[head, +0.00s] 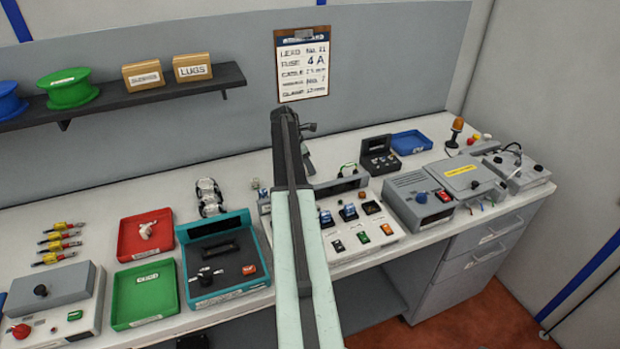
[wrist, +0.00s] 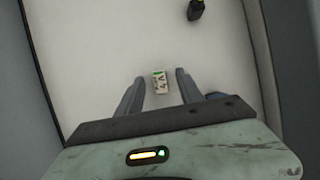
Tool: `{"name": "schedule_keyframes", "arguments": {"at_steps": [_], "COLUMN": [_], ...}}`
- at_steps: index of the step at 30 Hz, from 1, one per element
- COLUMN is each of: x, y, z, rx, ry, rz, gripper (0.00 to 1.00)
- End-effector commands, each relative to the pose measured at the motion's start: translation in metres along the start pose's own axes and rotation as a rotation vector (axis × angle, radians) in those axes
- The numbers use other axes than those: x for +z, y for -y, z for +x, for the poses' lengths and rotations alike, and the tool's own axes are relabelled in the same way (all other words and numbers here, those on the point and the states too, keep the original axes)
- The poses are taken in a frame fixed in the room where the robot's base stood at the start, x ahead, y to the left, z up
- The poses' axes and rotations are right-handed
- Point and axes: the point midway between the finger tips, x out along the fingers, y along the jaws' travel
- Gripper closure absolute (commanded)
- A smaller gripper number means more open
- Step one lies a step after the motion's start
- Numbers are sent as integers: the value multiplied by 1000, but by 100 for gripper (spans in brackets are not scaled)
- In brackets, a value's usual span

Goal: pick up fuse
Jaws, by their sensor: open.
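A small pale fuse (wrist: 160,83) with a green end and dark lettering, which looks like "4 A", lies on the white surface in the wrist view. My gripper (wrist: 159,78) is open, with one finger on each side of the fuse and a gap on both sides. I cannot tell how far above the surface the fingertips are. In the head view my arm rises through the middle and hides the gripper; I cannot make out the fuse there for certain. A clipboard (head: 303,68) on the wall reads "FUSE 4 A".
The bench holds a teal device (head: 222,262), a red tray (head: 128,248), a green tray (head: 125,300) and a grey switch panel (head: 385,250). A shelf (head: 130,98) hangs at the left.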

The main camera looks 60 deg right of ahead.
Motion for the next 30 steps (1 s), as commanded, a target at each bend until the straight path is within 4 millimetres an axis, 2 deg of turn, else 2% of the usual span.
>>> {"name": "schedule_keyframes", "arguments": {"at_steps": [1, 8, 10, 13, 14, 23, 26, 30], "x": [-3, 0, 0, 0, 0, 1, 4, 12], "y": [0, 0, 0, 0, 0, 0, 0, 0], "z": [15, 13, 13, 13, 13, 12, 6, -13], "rx": [0, 0, 0, 0, 0, 0, 0, 0], "ry": [0, 0, 0, 0, 0, 0, 0, 0], "rz": [0, -1, -1, 0, 0, 0, 0, 0], "gripper": [56, 56, 70, 98, 100, 100, 100, 100]}}
